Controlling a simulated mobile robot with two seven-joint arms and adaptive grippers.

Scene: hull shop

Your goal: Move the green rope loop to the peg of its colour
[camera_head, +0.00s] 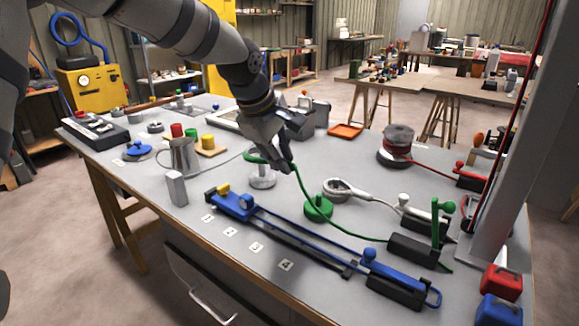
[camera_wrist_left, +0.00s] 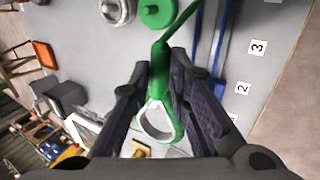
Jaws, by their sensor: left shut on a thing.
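My left gripper (camera_head: 287,160) is shut on the green rope loop (camera_head: 254,157), which also shows between the fingers in the wrist view (camera_wrist_left: 163,88). The loop is at the upper part of a white peg (camera_head: 262,181). In the wrist view, the white base (camera_wrist_left: 155,124) shows through the loop; I cannot tell whether the loop is still around the peg. The green peg (camera_head: 318,209) stands to the right; its round green top or base shows in the wrist view (camera_wrist_left: 157,12). The green rope runs past it to a black block with a green post (camera_head: 436,232). My right gripper is not in view.
A white rope loop (camera_head: 338,187) lies just behind the green peg. A long blue fixture (camera_head: 305,236) runs along the table's front. A metal jug (camera_head: 180,158) and grey block (camera_head: 177,188) stand left. A grey column (camera_head: 505,160) rises at the right.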

